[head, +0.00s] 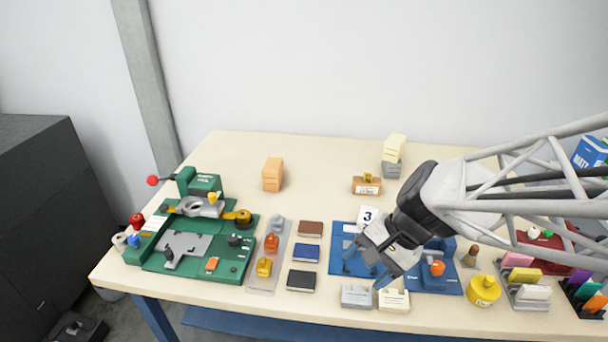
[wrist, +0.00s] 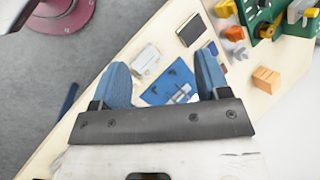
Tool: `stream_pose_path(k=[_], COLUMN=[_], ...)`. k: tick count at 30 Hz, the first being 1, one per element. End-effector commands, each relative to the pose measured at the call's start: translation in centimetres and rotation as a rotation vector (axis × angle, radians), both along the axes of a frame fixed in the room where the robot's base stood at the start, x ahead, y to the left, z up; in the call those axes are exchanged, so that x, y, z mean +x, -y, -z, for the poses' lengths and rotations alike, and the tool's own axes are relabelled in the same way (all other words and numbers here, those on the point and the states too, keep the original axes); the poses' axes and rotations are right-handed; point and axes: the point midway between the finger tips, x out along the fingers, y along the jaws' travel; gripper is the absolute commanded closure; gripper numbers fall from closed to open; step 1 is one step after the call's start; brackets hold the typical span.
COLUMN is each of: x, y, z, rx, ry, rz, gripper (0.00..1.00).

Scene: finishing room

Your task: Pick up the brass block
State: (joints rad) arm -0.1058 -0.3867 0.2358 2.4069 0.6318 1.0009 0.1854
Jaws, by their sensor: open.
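A small yellow, brass-coloured block (head: 264,266) stands at the front of a narrow grey strip (head: 262,285), left of the middle of the table. An orange block (head: 271,243) and a grey block (head: 277,222) stand behind it on the strip. In the wrist view the yellow block (wrist: 225,9) is at the top, right of my fingers. My gripper (head: 367,267) is over the blue board, well to the right of the yellow block and apart from it. Its blue fingers are spread and empty in the wrist view (wrist: 164,78).
A green fixture board (head: 200,275) is left of the strip. Brown, blue and black pads (head: 305,252) lie between strip and blue board (head: 340,268). Two pale blocks (head: 375,299) sit at the front edge. An orange box (head: 272,174) stands behind; the back middle is mostly free.

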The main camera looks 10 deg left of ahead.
Motion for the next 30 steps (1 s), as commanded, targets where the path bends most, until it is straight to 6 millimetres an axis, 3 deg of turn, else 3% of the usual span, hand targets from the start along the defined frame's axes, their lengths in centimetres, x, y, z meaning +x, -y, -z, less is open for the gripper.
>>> stream_pose_path(k=[6,21,30], x=[2.6,8.7,11.4], y=[-4.6,-14.0,-17.5], z=[2.7,10.0,14.3], rx=[0.153,0.432,0.534], ry=[-0.174,-0.578,-0.756], rz=[0.145,0.53,0.732], gripper=[0.31,0.31,0.31])
